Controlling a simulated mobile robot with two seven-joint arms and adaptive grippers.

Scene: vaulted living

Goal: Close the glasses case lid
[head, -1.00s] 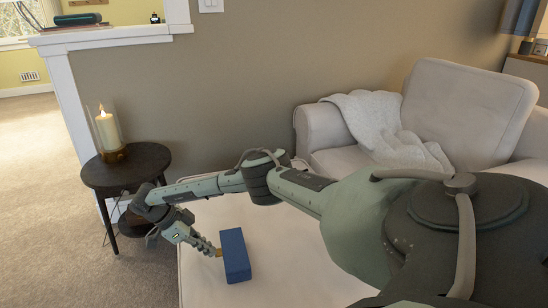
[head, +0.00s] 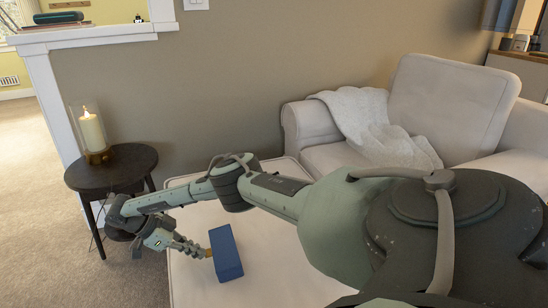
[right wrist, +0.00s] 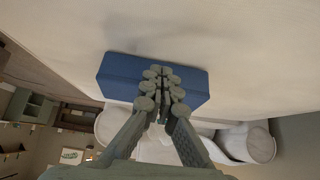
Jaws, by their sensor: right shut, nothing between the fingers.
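The glasses case (head: 227,253) is a dark blue oblong box on the pale ottoman (head: 190,285). No open gap or inside of it shows in the head view, and I cannot tell from here how its lid stands. My right gripper (head: 206,252) is at the left side of the case, with its fingers shut and empty. In the right wrist view the shut fingertips (right wrist: 161,73) overlap the blue case (right wrist: 121,74), which is partly hidden behind them. I cannot tell whether they touch it. My left gripper is not in view.
A round dark side table (head: 112,170) with a lit candle in glass (head: 91,131) stands left of the ottoman, close to my right wrist. A pale armchair (head: 450,105) with a white throw (head: 370,125) is behind. The ottoman around the case is clear.

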